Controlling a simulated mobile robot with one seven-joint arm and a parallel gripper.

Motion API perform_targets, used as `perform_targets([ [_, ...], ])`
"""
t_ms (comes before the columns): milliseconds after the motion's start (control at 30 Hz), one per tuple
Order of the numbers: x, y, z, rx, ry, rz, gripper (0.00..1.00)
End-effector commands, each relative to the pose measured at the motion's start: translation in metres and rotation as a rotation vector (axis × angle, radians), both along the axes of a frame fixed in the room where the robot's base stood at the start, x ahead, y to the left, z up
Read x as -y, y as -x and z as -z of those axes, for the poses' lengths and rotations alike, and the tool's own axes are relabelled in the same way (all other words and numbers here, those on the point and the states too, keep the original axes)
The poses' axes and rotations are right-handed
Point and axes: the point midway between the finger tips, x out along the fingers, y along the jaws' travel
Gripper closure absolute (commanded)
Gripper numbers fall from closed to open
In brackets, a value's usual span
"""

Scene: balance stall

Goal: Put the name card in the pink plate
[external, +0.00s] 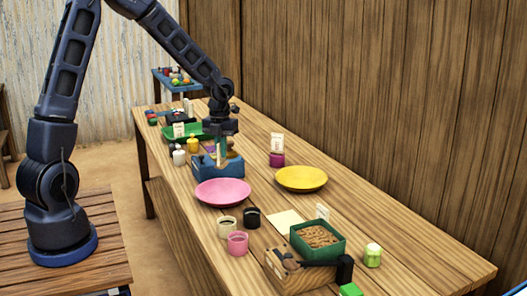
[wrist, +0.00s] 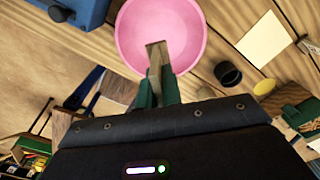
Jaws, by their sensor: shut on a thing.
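The pink plate (external: 222,192) lies on the long wooden table, left of the yellow plate; it looks empty. In the wrist view the pink plate (wrist: 128,32) is ahead of the fingers, partly behind them. My gripper (external: 221,158) is above the table by the blue crate, behind the pink plate. In the wrist view its green fingers (wrist: 158,85) are shut on a narrow brown piece (wrist: 157,55), seen nearly end-on. It may be the name card, but I cannot read its face.
The blue crate (external: 204,168) stands behind the pink plate. The yellow plate (external: 301,178) is to its right. A black cup (external: 251,217), a pink cup (external: 237,243) and a green box (external: 318,240) stand in front. A flat paper sheet (external: 285,222) lies nearby.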

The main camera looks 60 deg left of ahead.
Motion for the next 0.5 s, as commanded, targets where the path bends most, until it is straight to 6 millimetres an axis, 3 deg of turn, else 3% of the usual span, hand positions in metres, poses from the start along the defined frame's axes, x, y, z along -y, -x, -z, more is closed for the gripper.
perform_targets([
  [500,0.003,0.002,0.037,-0.001,0.000,0.009,1.00],
])
